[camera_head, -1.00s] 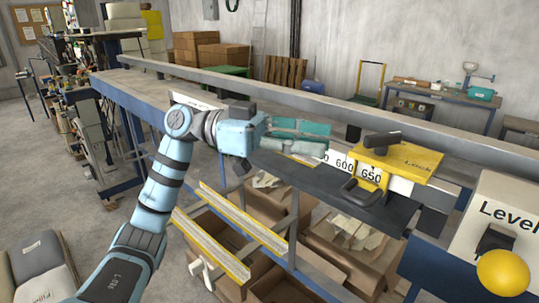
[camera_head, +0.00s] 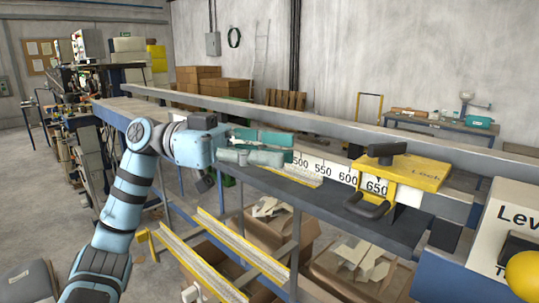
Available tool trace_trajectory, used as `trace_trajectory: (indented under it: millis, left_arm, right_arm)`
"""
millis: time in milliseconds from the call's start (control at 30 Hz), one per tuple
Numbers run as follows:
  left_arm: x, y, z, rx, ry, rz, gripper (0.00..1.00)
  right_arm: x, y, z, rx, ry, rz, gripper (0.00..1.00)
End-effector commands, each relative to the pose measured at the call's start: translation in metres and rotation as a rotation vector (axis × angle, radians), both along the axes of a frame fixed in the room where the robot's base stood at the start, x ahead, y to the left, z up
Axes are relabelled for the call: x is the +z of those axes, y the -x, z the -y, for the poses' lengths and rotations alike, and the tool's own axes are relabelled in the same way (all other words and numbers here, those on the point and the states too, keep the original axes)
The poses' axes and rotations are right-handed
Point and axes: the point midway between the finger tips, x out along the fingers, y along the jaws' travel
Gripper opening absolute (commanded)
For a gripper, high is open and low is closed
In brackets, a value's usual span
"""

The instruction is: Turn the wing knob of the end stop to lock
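The yellow end stop (camera_head: 420,172) sits on the rail at the right, beside the 650 mark, with "Lock" printed on its top. Its dark wing knob (camera_head: 386,151) stands on top of the stop, and a dark loop handle (camera_head: 367,205) sticks out at its front. My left gripper (camera_head: 288,148) reaches in from the left over the rail, well to the left of the stop and not touching it. Its two teal fingers are apart with nothing visible between them. My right gripper is not in view.
A numbered scale (camera_head: 325,169) runs along the rail. A long grey beam (camera_head: 300,121) lies behind it. A white "Level" box with a yellow button (camera_head: 524,273) stands at the right. Cardboard boxes (camera_head: 268,228) lie below the bench.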

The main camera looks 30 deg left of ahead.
Motion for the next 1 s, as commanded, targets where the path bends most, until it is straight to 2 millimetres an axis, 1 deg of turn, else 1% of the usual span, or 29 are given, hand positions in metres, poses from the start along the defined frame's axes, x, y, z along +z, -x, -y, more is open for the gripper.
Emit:
trace_trajectory:
  millis: [167, 267, 367, 500, 633, 700, 767, 1000]
  left_arm:
    - [0.0, 0.0, -0.003, 0.001, -0.001, -0.001, 0.32]
    - [-0.001, 0.002, -0.017, 0.004, -0.002, -0.005, 0.32]
    - [0.0, 0.008, -0.041, 0.007, -0.001, -0.005, 0.32]
    - [0.0, 0.017, -0.08, 0.005, 0.002, -0.003, 0.32]
    - [0.001, 0.024, -0.106, 0.002, 0.002, 0.0, 0.32]
    - [0.0, 0.026, -0.114, 0.001, 0.002, 0.0, 0.32]
    - [0.0, 0.027, -0.116, 0.0, 0.001, 0.0, 0.32]
    - [-0.001, 0.027, -0.117, 0.0, -0.001, -0.001, 0.32]
  right_arm:
    - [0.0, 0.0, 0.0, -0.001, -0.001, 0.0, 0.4]
    - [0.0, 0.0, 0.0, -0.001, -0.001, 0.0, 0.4]
    - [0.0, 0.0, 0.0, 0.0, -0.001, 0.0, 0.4]
    - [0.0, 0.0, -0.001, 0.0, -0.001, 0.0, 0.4]
    - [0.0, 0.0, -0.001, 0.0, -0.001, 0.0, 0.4]
    - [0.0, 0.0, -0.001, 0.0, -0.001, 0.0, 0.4]
    - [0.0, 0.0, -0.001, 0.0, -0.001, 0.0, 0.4]
    - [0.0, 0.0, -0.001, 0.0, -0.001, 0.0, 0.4]
